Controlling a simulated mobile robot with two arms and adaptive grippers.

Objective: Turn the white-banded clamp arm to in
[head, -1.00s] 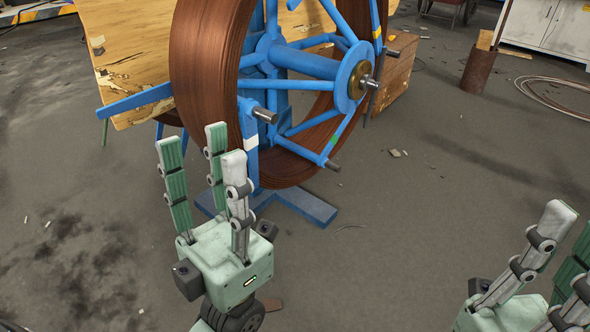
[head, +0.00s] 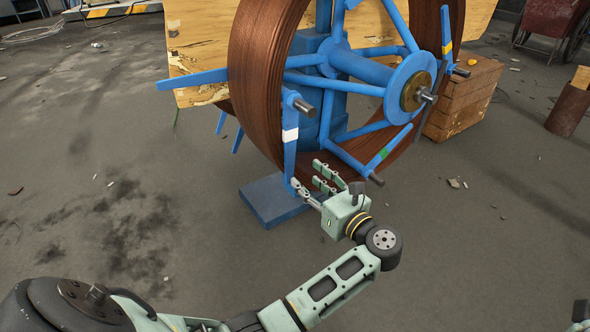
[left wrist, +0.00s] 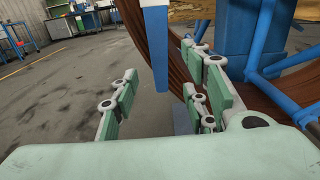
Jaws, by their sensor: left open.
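The white-banded clamp arm (head: 290,134) is a blue bar hanging nearly upright on the near left side of the reel, with a metal pin at its top. My left gripper (head: 309,178) is at its lower end, with the fingers pointing up and left. In the left wrist view, the clamp arm (left wrist: 156,50) comes down between the open fingers, with gaps on both sides. I cannot tell how deep it sits between them. My right gripper (head: 580,311) shows only a sliver at the bottom right corner.
The brown pipe coil (head: 262,75) sits on the blue reel frame (head: 365,65). A green-banded arm (head: 384,153) and a yellow-banded arm (head: 447,45) are to the right. The blue foot (head: 268,200) stands on the floor below. A wooden crate (head: 460,95) is behind.

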